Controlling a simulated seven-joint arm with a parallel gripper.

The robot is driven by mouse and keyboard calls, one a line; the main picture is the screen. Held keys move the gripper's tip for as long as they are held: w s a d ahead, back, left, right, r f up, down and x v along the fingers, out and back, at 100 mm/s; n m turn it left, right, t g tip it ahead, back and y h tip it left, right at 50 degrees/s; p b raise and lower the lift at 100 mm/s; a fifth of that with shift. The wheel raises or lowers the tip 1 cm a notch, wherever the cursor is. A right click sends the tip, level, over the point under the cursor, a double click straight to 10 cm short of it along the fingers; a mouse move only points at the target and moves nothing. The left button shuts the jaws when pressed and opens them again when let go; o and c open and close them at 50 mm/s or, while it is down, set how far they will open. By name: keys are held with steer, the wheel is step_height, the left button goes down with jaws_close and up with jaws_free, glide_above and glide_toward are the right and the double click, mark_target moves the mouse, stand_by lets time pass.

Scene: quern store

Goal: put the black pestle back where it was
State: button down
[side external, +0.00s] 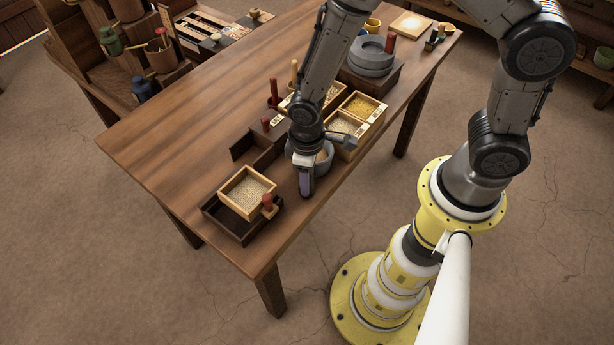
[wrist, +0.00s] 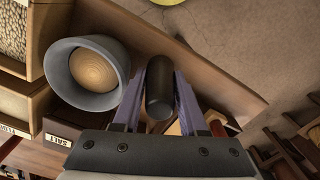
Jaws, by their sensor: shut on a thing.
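The black pestle (wrist: 159,88) is a dark rounded cylinder between the two purple fingers of my gripper (wrist: 160,98) in the wrist view. My gripper is shut on it. In the side view the mortar (side external: 325,157) is partly behind my gripper. I cannot tell the pestle's height above the table.
A wooden grain box (side external: 247,190) sits in a dark tray (side external: 228,222) to the left, with a red-topped piece (side external: 268,203) at its corner. Divided boxes (side external: 344,145) and a grey quern (side external: 370,57) stand to the right. The table's left part (side external: 165,135) is clear.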

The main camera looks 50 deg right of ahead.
steer(key=shift+f, duration=0.15)
steer(key=c, duration=0.7)
jaws_free()
steer(key=shift+c, duration=0.2)
